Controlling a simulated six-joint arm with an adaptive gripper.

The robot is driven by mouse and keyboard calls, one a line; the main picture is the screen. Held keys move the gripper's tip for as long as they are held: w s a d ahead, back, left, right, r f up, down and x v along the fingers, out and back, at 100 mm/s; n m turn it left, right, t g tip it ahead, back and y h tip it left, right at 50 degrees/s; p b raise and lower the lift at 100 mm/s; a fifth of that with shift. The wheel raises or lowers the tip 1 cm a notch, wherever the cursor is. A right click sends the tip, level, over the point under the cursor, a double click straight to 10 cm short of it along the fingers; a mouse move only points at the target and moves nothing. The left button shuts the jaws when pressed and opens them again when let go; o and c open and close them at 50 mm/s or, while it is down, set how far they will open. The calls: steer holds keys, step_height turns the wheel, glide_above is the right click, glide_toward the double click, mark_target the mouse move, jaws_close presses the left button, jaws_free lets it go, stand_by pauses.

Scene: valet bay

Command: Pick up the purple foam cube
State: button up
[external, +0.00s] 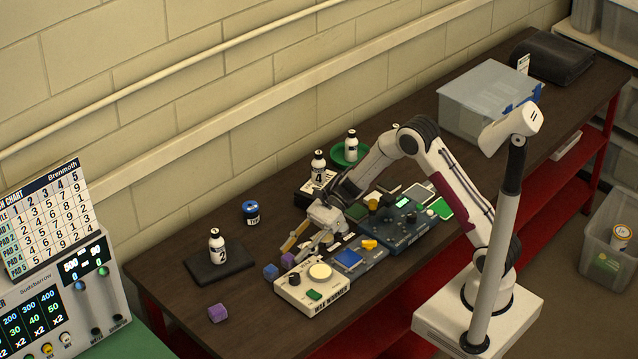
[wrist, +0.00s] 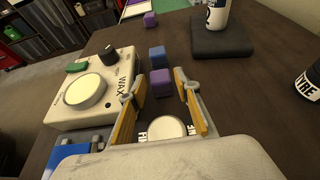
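Two purple cubes are in view. One purple cube (external: 288,260) lies on the bench just ahead of my gripper (external: 302,244). In the wrist view this purple cube (wrist: 160,82) shows between the tips of my gripper (wrist: 157,88), whose yellow-orange fingers stand apart. I cannot tell whether either finger touches it. A blue cube (external: 270,271) sits close beyond it and also shows in the wrist view (wrist: 157,57). The other purple cube (external: 217,313) lies apart near the bench's front left, and farther off in the wrist view (wrist: 150,19).
The wax warmer (external: 313,287) stands right beside the fingers, at their left in the wrist view (wrist: 95,88). A bottle stands on a dark pad (external: 218,262). A blue-lidded jar (external: 251,213) stands behind. The bench (external: 180,280) is clear around the far purple cube.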

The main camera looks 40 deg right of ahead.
mark_target(291, 254)
steer(key=shift+x, duration=1.6)
steer(key=c, duration=0.6)
